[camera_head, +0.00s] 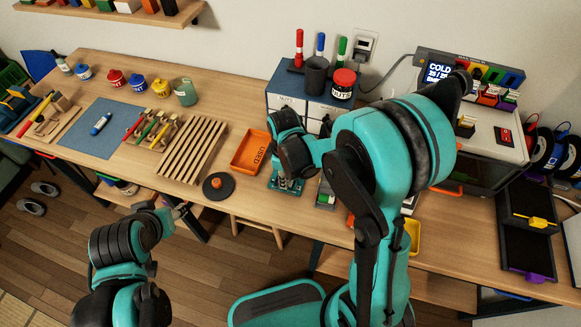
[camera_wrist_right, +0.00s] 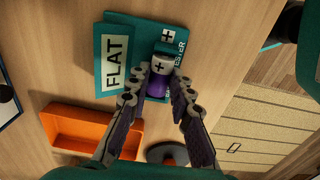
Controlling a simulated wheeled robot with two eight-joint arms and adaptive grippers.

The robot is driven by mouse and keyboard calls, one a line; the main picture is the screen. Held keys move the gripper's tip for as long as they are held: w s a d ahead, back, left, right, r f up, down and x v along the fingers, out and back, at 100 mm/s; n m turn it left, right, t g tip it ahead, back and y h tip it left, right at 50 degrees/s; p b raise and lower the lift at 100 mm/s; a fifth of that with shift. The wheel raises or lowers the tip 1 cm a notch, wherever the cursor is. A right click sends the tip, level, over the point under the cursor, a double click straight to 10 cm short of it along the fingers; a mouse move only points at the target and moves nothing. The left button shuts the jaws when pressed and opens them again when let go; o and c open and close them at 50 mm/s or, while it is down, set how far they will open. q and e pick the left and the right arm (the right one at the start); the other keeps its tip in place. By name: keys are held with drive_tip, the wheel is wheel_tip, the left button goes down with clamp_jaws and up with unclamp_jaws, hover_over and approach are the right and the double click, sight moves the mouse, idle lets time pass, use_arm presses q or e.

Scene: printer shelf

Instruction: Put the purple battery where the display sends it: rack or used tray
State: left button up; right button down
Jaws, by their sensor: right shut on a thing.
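The purple battery (camera_wrist_right: 157,88), with a white plus-marked end, is between the fingertips of my right gripper (camera_wrist_right: 160,92) in the right wrist view. My right gripper is shut on it, over the teal tester (camera_wrist_right: 195,42). The tester's display (camera_wrist_right: 117,62) reads FLAT. Whether the battery touches the tester I cannot tell. The tester (camera_head: 287,185) is partly hidden by my right gripper in the head view. The orange used tray (camera_head: 250,153) lies to its left and looks empty; it also shows in the right wrist view (camera_wrist_right: 75,135). My left gripper (camera_head: 180,211) is off the table's front edge; its opening is unclear.
A black disc with an orange knob (camera_head: 218,186) lies in front of the used tray. A slatted wooden rack (camera_head: 192,150) stands further left. A drawer cabinet (camera_head: 285,98) stands behind. A small grey holder with a green item (camera_head: 325,195) is right of the tester.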

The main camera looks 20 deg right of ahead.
drive_tip(key=shift+r+p, duration=2.35)
drive_tip(key=shift+r, duration=1.05)
